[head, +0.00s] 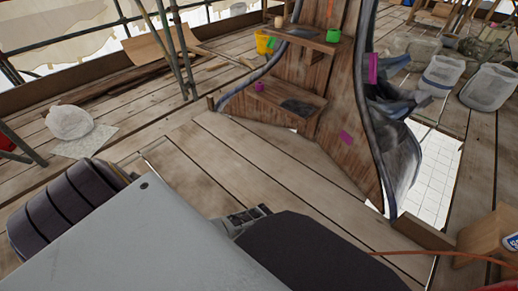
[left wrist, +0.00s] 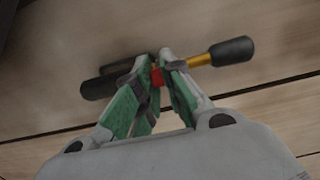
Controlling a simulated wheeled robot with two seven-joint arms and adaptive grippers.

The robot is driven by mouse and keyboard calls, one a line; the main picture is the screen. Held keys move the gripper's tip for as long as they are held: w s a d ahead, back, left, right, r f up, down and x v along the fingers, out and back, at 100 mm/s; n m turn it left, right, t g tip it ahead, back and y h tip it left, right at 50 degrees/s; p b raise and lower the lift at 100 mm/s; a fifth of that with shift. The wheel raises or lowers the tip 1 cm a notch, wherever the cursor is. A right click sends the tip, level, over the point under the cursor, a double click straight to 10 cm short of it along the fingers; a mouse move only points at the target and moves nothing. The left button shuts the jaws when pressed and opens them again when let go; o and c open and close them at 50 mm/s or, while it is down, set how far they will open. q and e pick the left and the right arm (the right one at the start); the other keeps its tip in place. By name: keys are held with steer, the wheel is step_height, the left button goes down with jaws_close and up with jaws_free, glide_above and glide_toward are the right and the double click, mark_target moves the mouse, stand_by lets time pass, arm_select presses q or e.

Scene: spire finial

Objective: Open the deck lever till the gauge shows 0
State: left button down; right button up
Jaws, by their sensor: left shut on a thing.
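In the left wrist view, my left gripper (left wrist: 160,68) has its green fingers closed around the middle of what looks like the deck lever (left wrist: 235,51). The lever has a black grip at the upper right, a brass-coloured shaft and a red part between my fingertips. A dark section extends to the left of the fingers. It lies across the view just above the wooden boards. My own grey and black parts fill the bottom of the head view, and neither gripper can be made out there. I see no gauge in either view.
A wooden spire structure (head: 343,140) with small shelves stands on the plank deck (head: 190,165). A yellow bucket (head: 264,43) is behind it. A white bag (head: 69,122) is at left. Clear containers (head: 488,86) and a cardboard box (head: 485,236) are at right, near a deck opening (head: 436,170).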

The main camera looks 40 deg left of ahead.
arm_select(q)
steer(key=shift+w+g+b, duration=0.35)
steer(key=shift+g+b, duration=0.15)
steer(key=shift+g, duration=0.2)
steer(key=shift+w, duration=0.1)
steer(key=c, duration=1.5)
jaws_free()
steer(key=shift+r, duration=0.2)
steer(key=shift+v, duration=5.8)
steer(key=shift+w+d, duration=0.1)
steer(key=shift+d, duration=0.05)
